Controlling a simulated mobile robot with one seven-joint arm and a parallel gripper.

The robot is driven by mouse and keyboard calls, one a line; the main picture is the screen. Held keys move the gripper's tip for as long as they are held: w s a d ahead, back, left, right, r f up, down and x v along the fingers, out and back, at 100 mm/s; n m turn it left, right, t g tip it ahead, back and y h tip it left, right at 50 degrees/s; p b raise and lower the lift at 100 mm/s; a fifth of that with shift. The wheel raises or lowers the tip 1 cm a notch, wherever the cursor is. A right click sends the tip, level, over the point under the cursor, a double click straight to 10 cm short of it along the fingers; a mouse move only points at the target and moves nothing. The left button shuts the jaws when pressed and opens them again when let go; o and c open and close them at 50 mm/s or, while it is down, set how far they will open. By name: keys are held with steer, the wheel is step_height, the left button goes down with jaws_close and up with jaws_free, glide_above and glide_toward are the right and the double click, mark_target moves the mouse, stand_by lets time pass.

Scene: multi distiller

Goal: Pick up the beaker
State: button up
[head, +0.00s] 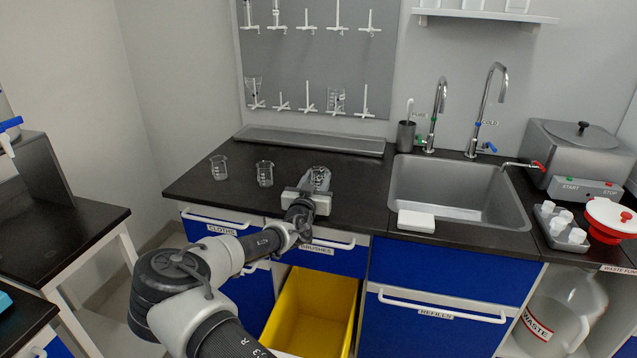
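Three clear glass beakers stand on the black counter (350,207). One beaker (219,168) is at the left, and a second beaker (265,173) is to its right. The third beaker (319,177) is right at the front of my gripper (314,190), partly hidden by its white hand. My gripper reaches in over the counter's front edge. Its fingers are hard to make out against this glass, so I cannot tell whether they touch the beaker or are shut on it.
A steel sink (460,189) with two taps lies to the right, a white block (416,221) on its front edge. A grey tray (310,140) runs along the back under a pegboard (315,60). A yellow bin (308,308) stands below the counter.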

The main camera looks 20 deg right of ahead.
steer(key=c, duration=0.4)
steer(key=shift+c, duration=0.2)
step_height(320, 180, up, 10)
steer(key=p, duration=0.1)
steer(key=shift+p, duration=0.4)
